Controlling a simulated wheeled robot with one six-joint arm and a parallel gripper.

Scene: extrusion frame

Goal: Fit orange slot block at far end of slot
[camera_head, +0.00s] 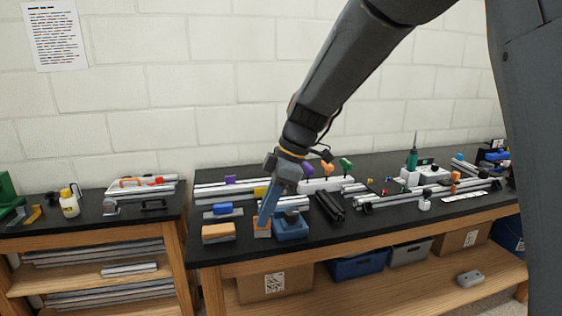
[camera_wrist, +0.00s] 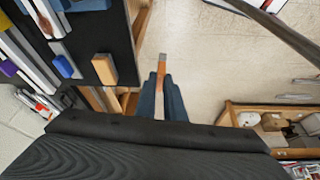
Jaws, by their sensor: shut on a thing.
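My gripper (camera_head: 263,221) hangs over the front of the right-hand bench in the head view. Its two blue fingers (camera_wrist: 162,88) are shut on an orange slot block (camera_wrist: 163,68), which sticks out past the fingertips with a greyish end. The block also shows in the head view (camera_head: 262,232), partly covered by a finger. In the wrist view, the fingers and block have pale floor behind them, beyond the bench edge. Silver extrusions (camera_head: 205,190) with slots lie at the bench's back left. I cannot tell which slot is the task's.
A tan-orange block (camera_head: 218,231) and a blue block (camera_head: 223,208) lie left of the gripper. Yellow (camera_head: 261,191) and purple (camera_head: 231,180) pieces are at the extrusions. Black bars (camera_head: 330,206) lie farther right.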

